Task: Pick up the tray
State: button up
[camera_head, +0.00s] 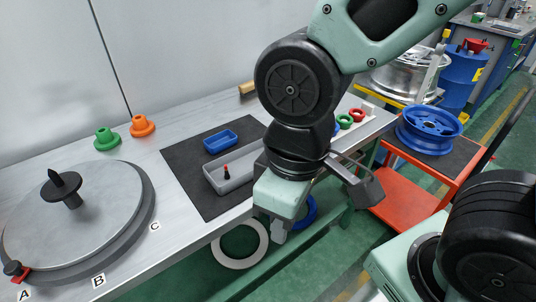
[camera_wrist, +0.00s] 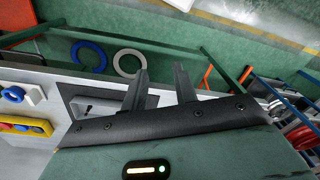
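A grey tray (camera_head: 240,181) lies on the dark mat (camera_head: 185,165) on the workbench. A small black and red item (camera_head: 226,173) stands in it. A smaller blue tray (camera_head: 220,141) lies just behind it, also on the mat. My arm hides the right end of the grey tray in the head view. A grey shape on dark in the wrist view may be this tray. In the wrist view my gripper (camera_wrist: 160,88) has its two fingers apart with nothing between them. In the head view my wrist is over the bench's front edge, right of the grey tray.
A round plate with a spindle (camera_head: 66,190) fills the bench's left end. Green (camera_head: 107,139) and orange (camera_head: 142,125) flanged parts stand at the back. A white ring (camera_head: 221,256) is below the bench edge. A red cart (camera_head: 400,203) with a blue wheel (camera_head: 428,125) is at right.

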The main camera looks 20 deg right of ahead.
aim_at(240, 162)
jog(key=i+l+u, duration=0.15)
jog(key=l, duration=0.4)
jog(key=l+u, duration=0.15)
jog(key=l, duration=0.35)
jog(key=i+l+u, duration=0.2)
jog(key=l, duration=0.4)
jog(key=k, duration=0.05)
